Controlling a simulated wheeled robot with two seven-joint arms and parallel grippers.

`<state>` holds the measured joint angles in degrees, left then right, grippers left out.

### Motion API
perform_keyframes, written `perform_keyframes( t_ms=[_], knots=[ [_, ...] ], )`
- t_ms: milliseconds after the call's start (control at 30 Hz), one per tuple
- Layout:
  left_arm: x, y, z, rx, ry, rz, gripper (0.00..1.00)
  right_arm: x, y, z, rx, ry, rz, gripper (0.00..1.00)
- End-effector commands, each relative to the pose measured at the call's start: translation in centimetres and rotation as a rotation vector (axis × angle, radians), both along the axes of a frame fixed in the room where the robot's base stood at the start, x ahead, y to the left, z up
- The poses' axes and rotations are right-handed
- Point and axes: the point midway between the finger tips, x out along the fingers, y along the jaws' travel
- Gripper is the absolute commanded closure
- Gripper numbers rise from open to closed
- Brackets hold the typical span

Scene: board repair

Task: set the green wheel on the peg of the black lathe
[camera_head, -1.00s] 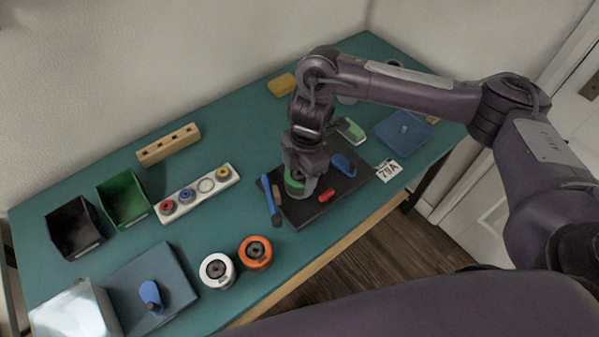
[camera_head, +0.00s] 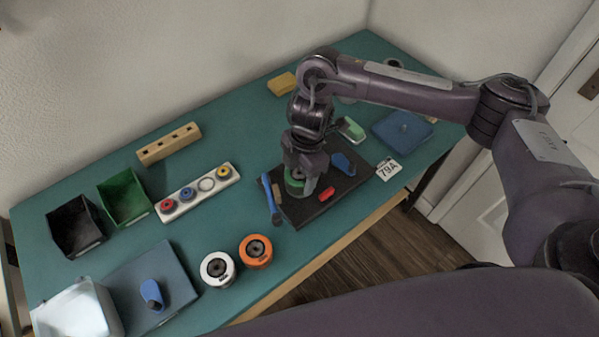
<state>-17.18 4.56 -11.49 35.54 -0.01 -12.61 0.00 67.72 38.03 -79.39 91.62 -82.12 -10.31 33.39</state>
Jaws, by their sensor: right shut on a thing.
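My right gripper (camera_head: 297,188) reaches down over the black plate in the middle right of the table, which I take to be the black lathe (camera_head: 307,212). It is shut on the green wheel (camera_head: 291,183), of which only a green edge shows between the fingers. The wheel is low, close to the plate; I cannot tell whether it touches it. A blue part (camera_head: 343,163) and a small red part (camera_head: 326,194) are on the plate beside the gripper. The peg is not visible; the gripper may hide it. My left gripper is not in view.
A blue-handled tool (camera_head: 268,194) lies at the plate's left edge. A green-and-white block (camera_head: 352,129) is behind it. A white rack (camera_head: 187,206) with coloured rings, an orange spool (camera_head: 255,251) and a white spool (camera_head: 217,268) stand left. Bare table lies between rack and plate.

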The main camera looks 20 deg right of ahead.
Motion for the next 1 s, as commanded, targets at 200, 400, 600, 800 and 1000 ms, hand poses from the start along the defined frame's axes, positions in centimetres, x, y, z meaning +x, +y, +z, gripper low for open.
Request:
perform_keyframes(
  t_ms=[200,400,600,800,1000],
  knots=[
    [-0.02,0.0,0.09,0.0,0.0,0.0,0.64,0.02,0.02,-0.11,0.0,-0.001,0.0,0.66],
    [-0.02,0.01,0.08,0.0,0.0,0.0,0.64,0.03,0.02,-0.14,0.0,-0.001,0.0,0.19],
    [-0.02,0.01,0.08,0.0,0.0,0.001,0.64,0.01,0.02,-0.16,0.0,0.0,0.0,0.14],
    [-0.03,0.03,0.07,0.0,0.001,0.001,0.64,-0.01,0.0,-0.19,0.0,0.0,0.0,0.0],
    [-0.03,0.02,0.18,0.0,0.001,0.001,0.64,-0.01,0.0,-0.07,0.0,0.0,0.0,0.0]
  ],
)
